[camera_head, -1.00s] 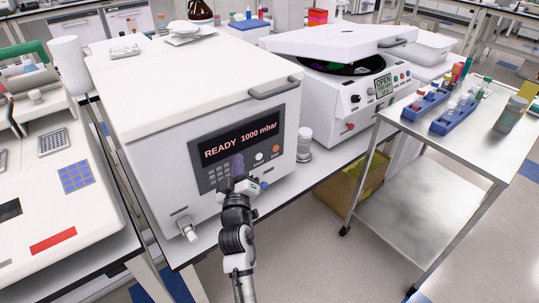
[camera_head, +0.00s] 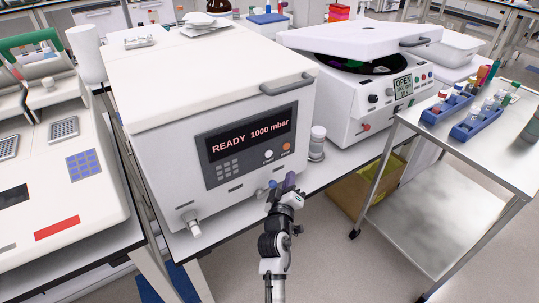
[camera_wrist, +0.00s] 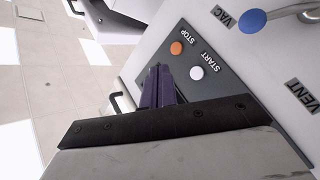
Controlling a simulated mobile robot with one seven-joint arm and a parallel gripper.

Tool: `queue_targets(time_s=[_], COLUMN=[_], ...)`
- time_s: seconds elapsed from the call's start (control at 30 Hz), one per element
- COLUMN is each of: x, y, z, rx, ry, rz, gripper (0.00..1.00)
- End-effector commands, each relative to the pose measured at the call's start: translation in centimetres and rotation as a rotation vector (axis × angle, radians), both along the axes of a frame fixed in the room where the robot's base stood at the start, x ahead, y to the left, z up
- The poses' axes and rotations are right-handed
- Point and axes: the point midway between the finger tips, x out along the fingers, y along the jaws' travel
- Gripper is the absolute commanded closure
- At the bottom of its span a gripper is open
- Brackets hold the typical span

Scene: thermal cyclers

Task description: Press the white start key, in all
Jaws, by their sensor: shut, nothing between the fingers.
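The white start key (camera_head: 268,154) sits on the dark control panel of the white boxy machine (camera_head: 160,130), below a display (camera_head: 250,136) reading READY 1000 mbar. In the wrist view the key (camera_wrist: 197,73) is labelled START, beside the orange STOP key (camera_wrist: 176,48). My gripper (camera_head: 290,180) is below and to the right of the white key in the head view, apart from it in the picture. Its purple fingers (camera_wrist: 160,75) are shut and empty, and point toward the panel. The depth gap to the panel is hard to tell.
A blue knob (camera_wrist: 252,21) is on the front near the VAC label. A lidded jar (camera_head: 317,143) stands right of the machine. An open-lidded centrifuge (camera_head: 345,105) and a steel cart (camera_head: 440,235) are further right.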

Motion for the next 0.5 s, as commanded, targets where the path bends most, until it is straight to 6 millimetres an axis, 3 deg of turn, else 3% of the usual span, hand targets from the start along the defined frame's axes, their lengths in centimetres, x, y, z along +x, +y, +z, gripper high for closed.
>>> queue_targets(time_s=[0.5], x=[5.4], y=[4.0], z=[-0.2], rx=[0.002], ry=[-0.002], rz=[0.002], gripper=[1.00])
